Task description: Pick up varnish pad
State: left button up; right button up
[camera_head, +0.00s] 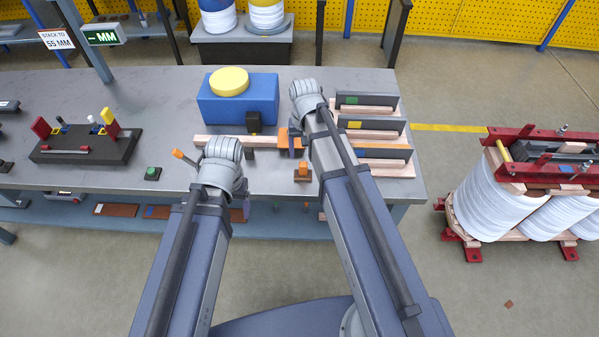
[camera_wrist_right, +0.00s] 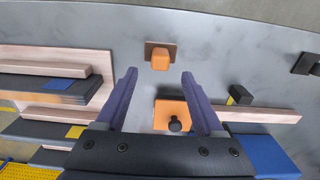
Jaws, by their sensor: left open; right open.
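An orange plate with a black knob (camera_wrist_right: 176,118) lies on a wooden strip (camera_wrist_right: 262,114) between the right fingers. A blue box (camera_head: 237,100) with a yellow disc stands behind. Grey sheet stacks (camera_head: 372,125) lie at right, a dark tool tray (camera_head: 88,145) at left.

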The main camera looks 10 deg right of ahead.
aim_at(303, 164)
jog(key=shift+s+f+b, duration=0.15)
jog(key=shift+f+b, duration=3.35)
jog(key=shift+f, duration=0.25)
jog(key=shift+r, duration=0.1)
grip_shut()
